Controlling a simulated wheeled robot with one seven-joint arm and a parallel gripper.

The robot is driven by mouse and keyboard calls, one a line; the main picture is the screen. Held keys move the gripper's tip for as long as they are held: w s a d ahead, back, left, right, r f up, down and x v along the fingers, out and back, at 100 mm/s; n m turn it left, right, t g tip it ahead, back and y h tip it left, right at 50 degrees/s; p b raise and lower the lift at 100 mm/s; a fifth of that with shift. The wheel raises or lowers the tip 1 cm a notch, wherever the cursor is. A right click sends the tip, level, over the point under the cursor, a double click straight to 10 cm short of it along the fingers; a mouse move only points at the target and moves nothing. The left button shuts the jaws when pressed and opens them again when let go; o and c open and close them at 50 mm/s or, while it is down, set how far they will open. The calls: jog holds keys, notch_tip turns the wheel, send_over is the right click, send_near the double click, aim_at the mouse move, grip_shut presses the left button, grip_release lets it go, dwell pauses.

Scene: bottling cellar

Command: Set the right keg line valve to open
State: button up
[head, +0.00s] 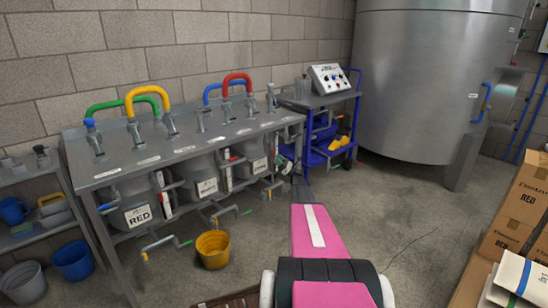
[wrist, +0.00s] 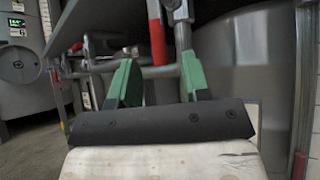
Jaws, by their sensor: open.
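In the head view three steel kegs stand under the metal bench. The right keg (head: 254,168) is at the bench's right end, with pipes and red-marked fittings around it. Its valve is too small there to read its setting. In the wrist view my gripper (wrist: 155,84) is open, its two green fingers apart. An upright red bar (wrist: 156,32) and a grey upright piece (wrist: 183,38) rise just beyond the fingers. A horizontal pipe (wrist: 100,67) crosses behind them. I cannot tell whether the fingers touch any of it. The head view does not show my fingers clearly.
The bench top (head: 215,136) overhangs the kegs. A yellow bucket (head: 213,249) stands on the floor before the middle keg. A blue cart (head: 325,125) and a large tank (head: 428,80) stand beyond. Boxes (head: 515,215) are at the right. The centre-right floor is clear.

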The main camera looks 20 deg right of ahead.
jog(key=v, duration=0.5)
jog(key=shift+s+d+f, duration=0.15)
jog(key=shift+f, duration=0.15)
jog(key=shift+d, duration=0.1)
